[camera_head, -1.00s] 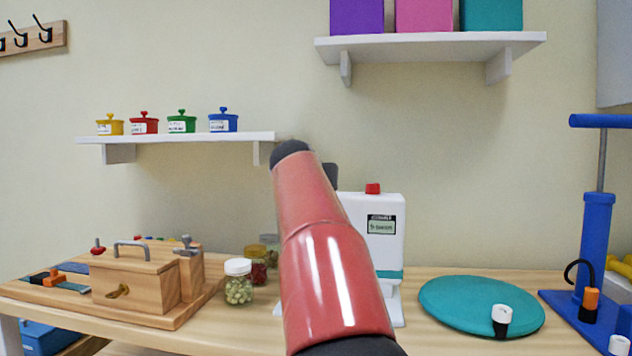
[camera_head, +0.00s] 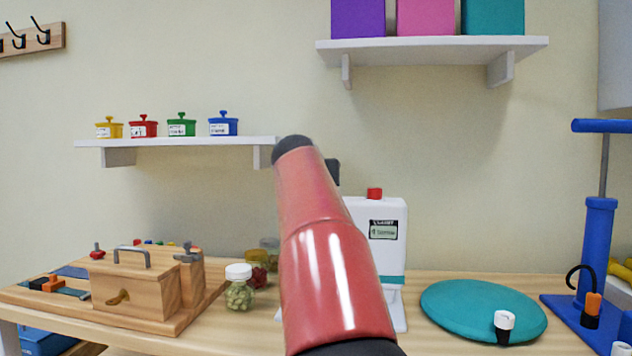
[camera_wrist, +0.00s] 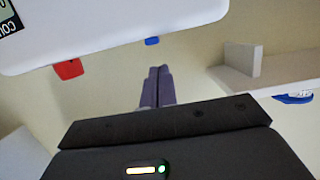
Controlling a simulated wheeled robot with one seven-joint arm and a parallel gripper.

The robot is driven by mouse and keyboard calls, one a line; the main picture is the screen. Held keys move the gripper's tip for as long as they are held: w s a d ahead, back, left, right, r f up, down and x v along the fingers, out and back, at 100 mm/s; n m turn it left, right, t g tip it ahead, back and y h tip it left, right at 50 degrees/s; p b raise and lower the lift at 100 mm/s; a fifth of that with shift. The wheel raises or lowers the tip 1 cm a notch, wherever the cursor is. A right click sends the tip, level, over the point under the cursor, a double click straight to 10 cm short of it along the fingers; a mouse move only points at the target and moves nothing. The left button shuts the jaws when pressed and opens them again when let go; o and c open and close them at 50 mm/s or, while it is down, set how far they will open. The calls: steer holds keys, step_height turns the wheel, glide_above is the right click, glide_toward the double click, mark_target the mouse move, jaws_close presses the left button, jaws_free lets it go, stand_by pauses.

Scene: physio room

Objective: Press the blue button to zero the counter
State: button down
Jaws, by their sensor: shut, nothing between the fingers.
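The white counter device (camera_head: 386,255) stands on the table behind my arm, with a small display on its front. A red button (camera_head: 374,193) sits on its top; in the wrist view the red button (camera_wrist: 68,69) shows at left. The blue button (camera_wrist: 152,41) shows on the same edge of the device in the wrist view; my arm hides it in the head view. My gripper (camera_wrist: 158,72) is shut and empty. Its fingertips point toward the blue button, with a visible gap between them in the picture. In the head view my arm hides the fingers.
A shelf with several small coloured pots (camera_head: 181,126) is at left, its end close to my arm. Another shelf (camera_head: 430,52) is above right. Jars (camera_head: 239,290) and a wooden box (camera_head: 130,288) stand left of the device, a teal disc (camera_head: 465,308) right.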

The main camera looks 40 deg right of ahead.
steer(key=b+v, duration=0.3)
steer(key=v, duration=0.7)
steer(key=shift+r, duration=0.4)
steer(key=shift+a, duration=0.1)
